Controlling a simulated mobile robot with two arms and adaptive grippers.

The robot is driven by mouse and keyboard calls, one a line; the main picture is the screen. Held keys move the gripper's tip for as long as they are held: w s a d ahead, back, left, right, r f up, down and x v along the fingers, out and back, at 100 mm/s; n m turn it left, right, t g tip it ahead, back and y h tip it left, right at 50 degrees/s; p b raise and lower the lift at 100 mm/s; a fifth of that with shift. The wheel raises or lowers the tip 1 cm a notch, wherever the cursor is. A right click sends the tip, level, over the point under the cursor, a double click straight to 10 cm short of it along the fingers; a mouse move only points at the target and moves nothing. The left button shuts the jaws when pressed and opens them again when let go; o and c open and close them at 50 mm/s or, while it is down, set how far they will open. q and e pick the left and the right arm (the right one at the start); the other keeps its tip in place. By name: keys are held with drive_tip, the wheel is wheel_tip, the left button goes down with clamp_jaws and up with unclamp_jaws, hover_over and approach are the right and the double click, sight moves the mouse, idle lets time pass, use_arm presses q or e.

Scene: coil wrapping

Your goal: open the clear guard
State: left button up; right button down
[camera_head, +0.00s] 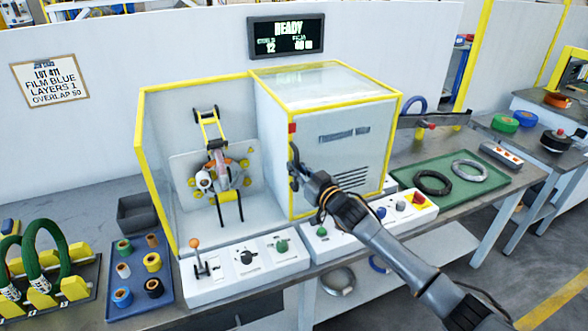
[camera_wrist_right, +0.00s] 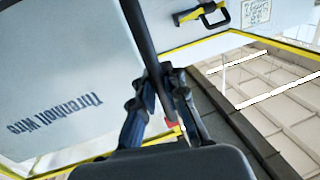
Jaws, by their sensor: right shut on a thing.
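The clear guard (camera_head: 318,88) with yellow edging is on the wrapping machine; its clear top shows over the right half. The bay on the left, with the wrapping head (camera_head: 217,170), is in plain view; I cannot tell how far the guard is open. My right gripper (camera_head: 300,180) is at the black upright handle by the left edge of the vented front panel. In the right wrist view, the fingers (camera_wrist_right: 162,112) are closed around a dark bar, the handle (camera_wrist_right: 140,40). The fingertips are partly hidden. My left gripper is not in view.
Control boxes with a lever (camera_head: 198,256) and knobs line the bench front, below my right arm. A green tray (camera_head: 452,200) with two coils is at right. A blue tray (camera_head: 140,290) of spools is at left. A display (camera_head: 286,37) reads READY.

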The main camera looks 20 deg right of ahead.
drive_tip(key=shift+f, duration=0.4)
drive_tip(key=c, duration=1.4)
unclamp_jaws()
drive_tip(key=shift+s+r, duration=0.1)
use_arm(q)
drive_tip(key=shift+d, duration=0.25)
use_arm(e)
drive_tip(key=shift+r, duration=0.15)
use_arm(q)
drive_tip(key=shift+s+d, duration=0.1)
use_arm(e)
drive_tip(key=s, duration=0.4)
drive_tip(key=s+d, duration=0.1)
drive_tip(key=s, duration=0.3)
drive_tip(key=s+d, duration=0.1)
drive_tip(key=s, duration=0.3)
drive_tip(key=shift+d, duration=0.25)
